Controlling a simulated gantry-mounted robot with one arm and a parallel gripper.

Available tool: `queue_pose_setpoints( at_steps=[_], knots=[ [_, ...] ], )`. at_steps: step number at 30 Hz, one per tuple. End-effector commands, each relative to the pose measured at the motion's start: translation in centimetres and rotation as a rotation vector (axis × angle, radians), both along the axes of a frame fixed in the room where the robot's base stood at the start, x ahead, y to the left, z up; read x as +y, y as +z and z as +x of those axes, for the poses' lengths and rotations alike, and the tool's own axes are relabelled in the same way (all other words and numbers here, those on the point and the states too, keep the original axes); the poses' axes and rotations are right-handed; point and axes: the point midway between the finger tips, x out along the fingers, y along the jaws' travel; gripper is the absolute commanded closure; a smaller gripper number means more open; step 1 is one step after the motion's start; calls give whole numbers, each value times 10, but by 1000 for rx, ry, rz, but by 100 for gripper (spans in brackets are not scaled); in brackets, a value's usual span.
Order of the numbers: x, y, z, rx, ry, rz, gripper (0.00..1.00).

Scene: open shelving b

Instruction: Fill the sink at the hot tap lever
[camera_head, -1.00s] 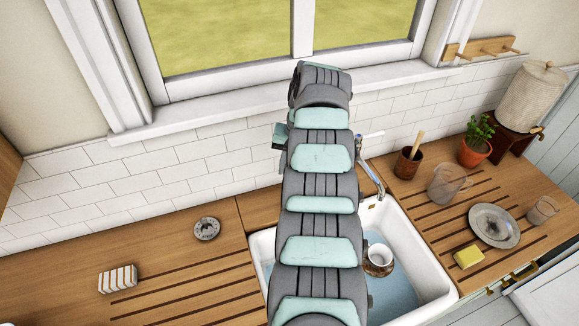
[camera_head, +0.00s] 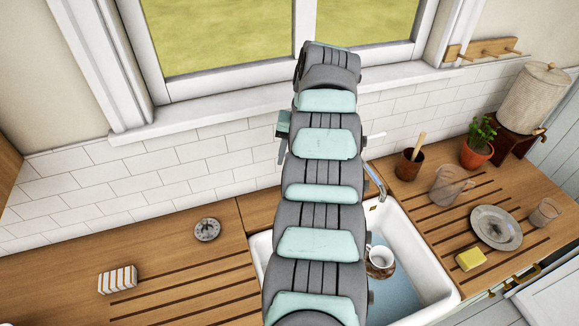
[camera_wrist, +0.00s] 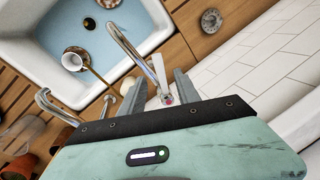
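In the wrist view the hot tap lever (camera_wrist: 158,72) is a pale handle with a red dot at its base. My gripper (camera_wrist: 160,82) has its two grey fingers apart, one on each side of the lever; I cannot tell whether either touches it. The chrome spout (camera_wrist: 127,45) arches over the white sink (camera_wrist: 160,14), and shows in the head view (camera_head: 375,178). Blue water (camera_wrist: 110,28) lies in the sink with a dark round drain visible. In the head view my arm hides most of the tap and part of the sink.
A white and brown mug (camera_head: 380,262) sits in the sink. Right of it are a plant pot (camera_head: 476,153), a glass jug (camera_head: 447,186), a plate (camera_head: 495,227) and a yellow sponge (camera_head: 470,259). A round dark disc (camera_head: 207,229) and striped block (camera_head: 118,279) lie on the left counter.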

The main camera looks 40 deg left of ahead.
Motion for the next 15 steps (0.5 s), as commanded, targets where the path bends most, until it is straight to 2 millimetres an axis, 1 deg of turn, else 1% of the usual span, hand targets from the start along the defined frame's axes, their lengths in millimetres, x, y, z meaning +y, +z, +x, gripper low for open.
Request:
queue_pose_setpoints(
  at_steps=[1, 8, 12, 15],
  knots=[
    [0, 14, 1, -6, 1, 1, 61],
    [-6, 53, 5, -2, 0, 3, 61],
    [-8, 64, 6, -3, 0, 2, 61],
    [-10, 68, 7, -2, 1, 1, 61]
  ],
)
